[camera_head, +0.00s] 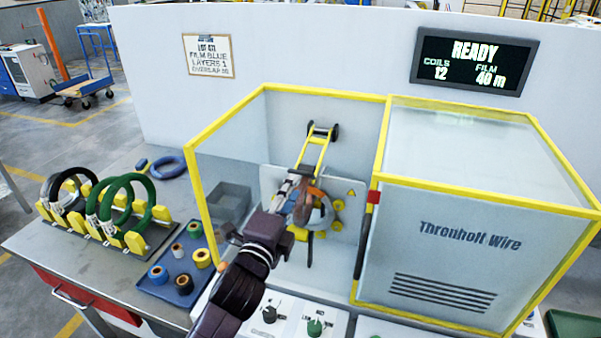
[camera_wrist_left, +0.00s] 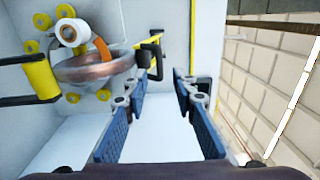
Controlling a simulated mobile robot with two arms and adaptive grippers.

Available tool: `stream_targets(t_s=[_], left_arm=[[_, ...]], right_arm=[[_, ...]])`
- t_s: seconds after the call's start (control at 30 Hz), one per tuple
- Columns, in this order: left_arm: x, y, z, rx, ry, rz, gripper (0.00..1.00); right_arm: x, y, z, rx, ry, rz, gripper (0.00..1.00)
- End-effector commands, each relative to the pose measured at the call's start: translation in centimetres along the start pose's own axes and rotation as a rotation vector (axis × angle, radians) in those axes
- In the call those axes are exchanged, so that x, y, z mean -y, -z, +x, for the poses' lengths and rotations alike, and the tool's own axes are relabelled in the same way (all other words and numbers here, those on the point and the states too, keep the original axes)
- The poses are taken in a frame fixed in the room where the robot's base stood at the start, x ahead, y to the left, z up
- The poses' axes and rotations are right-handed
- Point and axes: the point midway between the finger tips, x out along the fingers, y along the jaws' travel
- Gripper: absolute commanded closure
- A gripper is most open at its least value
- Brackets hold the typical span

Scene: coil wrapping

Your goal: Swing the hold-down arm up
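A yellow two-railed arm with black ends (camera_head: 318,150), which looks like the hold-down arm, stands raised against the machine's back panel. Its lower part is hidden behind my left gripper (camera_head: 296,192). In the left wrist view my left gripper (camera_wrist_left: 163,84) is open, with nothing between its fingers. A yellow and black bar (camera_wrist_left: 150,56) lies just beyond the left finger; I cannot tell whether they touch. A copper-coloured coil (camera_wrist_left: 88,68) with a white roll (camera_wrist_left: 72,32) and an orange strip sits among yellow rollers. My right gripper is not in view.
The machine's yellow-edged frame (camera_head: 228,118) surrounds the work space. A closed housing (camera_head: 450,235) stands right. A rack of green and black coils (camera_head: 125,205) and a blue tray of small rolls (camera_head: 180,265) are at left.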

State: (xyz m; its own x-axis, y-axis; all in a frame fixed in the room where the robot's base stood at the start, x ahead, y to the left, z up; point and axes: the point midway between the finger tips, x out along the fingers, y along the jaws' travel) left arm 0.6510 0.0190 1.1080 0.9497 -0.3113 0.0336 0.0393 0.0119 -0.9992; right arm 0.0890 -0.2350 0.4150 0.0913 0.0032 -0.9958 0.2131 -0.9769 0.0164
Motion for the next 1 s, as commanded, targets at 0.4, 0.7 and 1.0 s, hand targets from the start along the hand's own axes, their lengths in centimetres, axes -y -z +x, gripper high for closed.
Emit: stream_targets(t_s=[0.4, 0.7, 1.0], left_arm=[[0.2, 0.0, 5.2, 0.001, -0.001, -0.005, 0.75], [0.0, -0.1, 7.2, 0.002, -0.002, -0.005, 0.75], [-0.1, -0.1, 7.3, 0.002, -0.002, -0.006, 0.75]], right_arm=[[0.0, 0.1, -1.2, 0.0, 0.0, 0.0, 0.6], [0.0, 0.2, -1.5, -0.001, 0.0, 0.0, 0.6], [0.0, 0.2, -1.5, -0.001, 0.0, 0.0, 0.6]])
